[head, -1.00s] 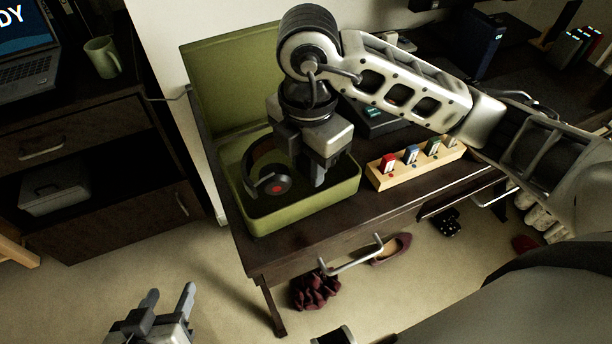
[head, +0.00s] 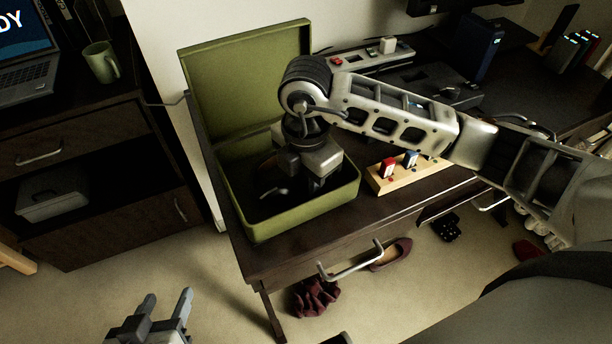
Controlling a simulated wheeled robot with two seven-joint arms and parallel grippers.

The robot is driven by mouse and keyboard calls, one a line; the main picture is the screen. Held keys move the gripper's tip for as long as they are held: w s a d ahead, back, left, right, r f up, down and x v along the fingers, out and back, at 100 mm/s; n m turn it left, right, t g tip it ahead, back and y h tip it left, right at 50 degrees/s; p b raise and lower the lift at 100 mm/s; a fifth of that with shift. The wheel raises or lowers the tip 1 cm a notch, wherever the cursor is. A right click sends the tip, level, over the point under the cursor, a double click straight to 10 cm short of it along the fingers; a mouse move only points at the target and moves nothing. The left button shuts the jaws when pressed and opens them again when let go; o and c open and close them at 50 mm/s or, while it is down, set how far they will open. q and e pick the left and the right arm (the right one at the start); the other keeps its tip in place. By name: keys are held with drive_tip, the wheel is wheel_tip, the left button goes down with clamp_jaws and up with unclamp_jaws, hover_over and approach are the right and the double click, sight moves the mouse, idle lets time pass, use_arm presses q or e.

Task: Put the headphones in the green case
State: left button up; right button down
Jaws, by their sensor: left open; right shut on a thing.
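The green case (head: 309,207) lies open on the dark desk, its lid (head: 245,85) raised at the back. My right gripper (head: 300,190) reaches down into the case; its fingertips are mostly hidden by its own body and shadow. It is shut on the headphones (head: 273,194), which show only as a dark shape with a pale curved highlight inside the case. Whether they touch the case floor I cannot tell. My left gripper (head: 165,305) is open and empty above the floor at the lower left.
A drawer handle (head: 350,264) juts out at the desk front. Shoes (head: 390,254) and a dark red cloth (head: 315,297) lie on the floor. A cabinet with a mug (head: 101,62) stands left.

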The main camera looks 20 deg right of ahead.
drive_tip(key=c, duration=1.1)
unclamp_jaws()
use_arm(q)
drive_tip(key=shift+r, duration=0.1)
use_arm(e)
drive_tip(key=shift+r, duration=0.35)
use_arm(q)
drive_tip(key=shift+a+r+p, duration=0.1)
drive_tip(key=shift+p, duration=0.75)
use_arm(e)
wheel_tip(320, 180, up, 12)
drive_tip(key=shift+f, duration=0.2)
